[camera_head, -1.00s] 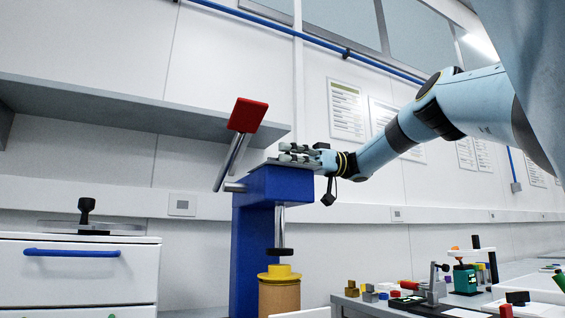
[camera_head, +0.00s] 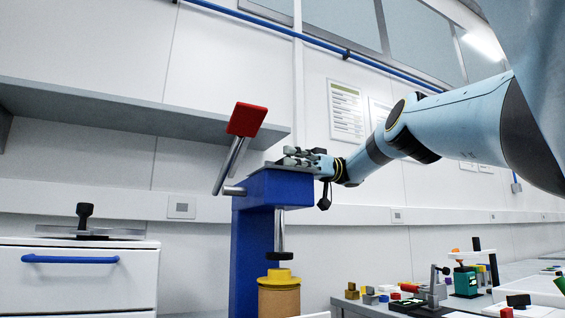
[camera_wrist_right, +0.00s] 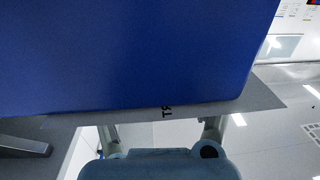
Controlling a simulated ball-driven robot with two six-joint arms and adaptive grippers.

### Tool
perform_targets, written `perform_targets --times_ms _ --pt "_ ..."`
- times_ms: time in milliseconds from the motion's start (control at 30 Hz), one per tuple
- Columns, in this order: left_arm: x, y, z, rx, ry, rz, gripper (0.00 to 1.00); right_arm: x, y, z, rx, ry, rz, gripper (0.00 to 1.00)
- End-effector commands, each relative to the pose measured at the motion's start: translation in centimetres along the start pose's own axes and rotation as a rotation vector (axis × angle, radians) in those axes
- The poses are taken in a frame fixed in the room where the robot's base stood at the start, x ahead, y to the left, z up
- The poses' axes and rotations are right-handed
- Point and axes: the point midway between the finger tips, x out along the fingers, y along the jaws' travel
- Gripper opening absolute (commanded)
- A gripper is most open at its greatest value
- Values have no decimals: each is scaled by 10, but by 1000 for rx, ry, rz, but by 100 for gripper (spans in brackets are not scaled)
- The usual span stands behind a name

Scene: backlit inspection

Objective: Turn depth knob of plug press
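The plug press has a blue frame (camera_head: 262,220), a red-padded lever (camera_head: 247,119) and a steel ram (camera_head: 279,230) with a black disc (camera_head: 280,256). The disc is above a yellow plug piece (camera_head: 279,275) on a brown cylinder (camera_head: 278,300). My right gripper (camera_head: 296,157) is at the top of the press, by a thin grey plate. In the right wrist view, a blue block (camera_wrist_right: 130,50) and the lettered plate edge (camera_wrist_right: 255,100) hide my fingertips; the visible finger parts stand wide apart. I cannot make out the depth knob. My left gripper is out of view.
A white drawer cabinet (camera_head: 110,271) with a blue handle stands at left. A grey shelf (camera_head: 120,108) runs along the wall behind the press. Several small blocks (camera_head: 370,293) and a small green device (camera_head: 466,280) are on the bench at right.

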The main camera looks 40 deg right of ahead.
Motion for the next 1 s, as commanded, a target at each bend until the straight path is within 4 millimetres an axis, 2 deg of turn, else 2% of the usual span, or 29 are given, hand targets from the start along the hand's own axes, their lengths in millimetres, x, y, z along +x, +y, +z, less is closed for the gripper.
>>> perform_targets --times_ms 100,300,500,800,1000 --pt "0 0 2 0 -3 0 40 0 0 0 1 0 0 85" --pt "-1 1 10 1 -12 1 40 0 0 0 2 0 -1 85" --pt "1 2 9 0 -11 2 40 -1 0 -1 3 4 23 85" --pt "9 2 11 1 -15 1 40 -2 -1 -2 4 9 166 85" --pt "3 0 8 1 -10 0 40 -1 -2 -4 2 9 307 85"
